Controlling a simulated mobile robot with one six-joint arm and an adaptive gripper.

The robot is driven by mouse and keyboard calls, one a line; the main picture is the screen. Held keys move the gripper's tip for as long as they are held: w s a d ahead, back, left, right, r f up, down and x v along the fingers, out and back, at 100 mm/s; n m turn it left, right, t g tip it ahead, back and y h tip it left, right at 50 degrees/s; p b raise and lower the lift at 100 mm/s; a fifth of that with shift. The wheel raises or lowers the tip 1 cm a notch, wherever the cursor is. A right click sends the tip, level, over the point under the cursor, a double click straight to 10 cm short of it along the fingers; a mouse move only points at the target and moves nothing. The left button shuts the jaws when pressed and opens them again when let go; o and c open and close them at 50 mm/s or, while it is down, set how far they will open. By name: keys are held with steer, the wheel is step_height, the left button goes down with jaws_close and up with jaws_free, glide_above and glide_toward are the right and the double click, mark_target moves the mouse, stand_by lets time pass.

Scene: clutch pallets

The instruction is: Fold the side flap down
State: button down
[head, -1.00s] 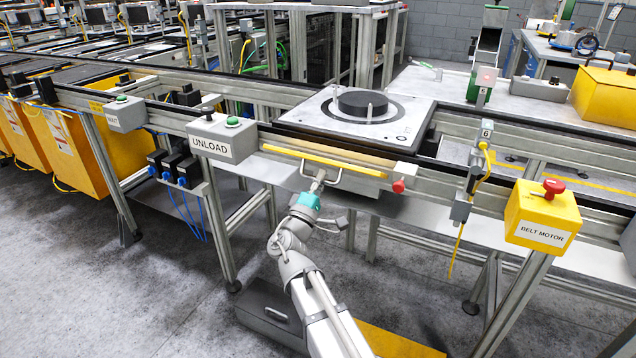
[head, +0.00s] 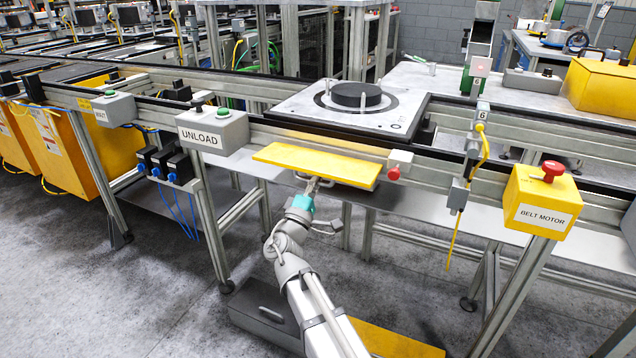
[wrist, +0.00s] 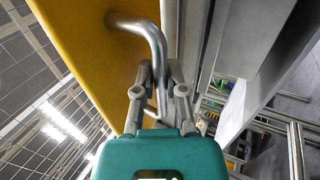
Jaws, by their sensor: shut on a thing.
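The side flap is a yellow panel (head: 318,163) on the front side of the conveyor, below the pallet station. Its broad yellow face shows from above and it juts out from the rail. In the wrist view the flap (wrist: 82,45) fills the upper left, with a bent metal handle (wrist: 152,32) on it. My gripper (head: 311,186) is under the flap's front edge, shut on the handle. In the wrist view my gripper's fingers (wrist: 158,88) close around the handle's lower part. In the head view the flap hides most of the handle.
A pallet (head: 300,101) with a black disc sits above the flap. The UNLOAD box (head: 213,130) is to the left, a small red-button box (head: 399,164) just right, and the BELT MOTOR box (head: 541,203) farther right. The floor (head: 170,290) in front is mostly clear.

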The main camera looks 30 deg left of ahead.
steer(key=shift+a, duration=0.1)
stand_by(0.3)
steer(key=c, duration=0.7)
jaws_free()
steer(key=shift+s+f, duration=0.1)
steer(key=shift+f, duration=0.1)
steer(key=shift+s+d+f+b, duration=0.1)
steer(key=shift+s+f+b, duration=0.45)
steer(key=shift+f+b, duration=2.05)
steer(key=shift+s+d+f+b, duration=0.1)
steer(key=shift+s+f+b, duration=0.4)
steer(key=shift+f+b, duration=2.05)
steer(key=shift+s+d+f+b, duration=0.1)
steer(key=shift+s+f+b, duration=0.45)
steer(key=shift+f+b, duration=2)
steer(key=shift+w+r, duration=0.1)
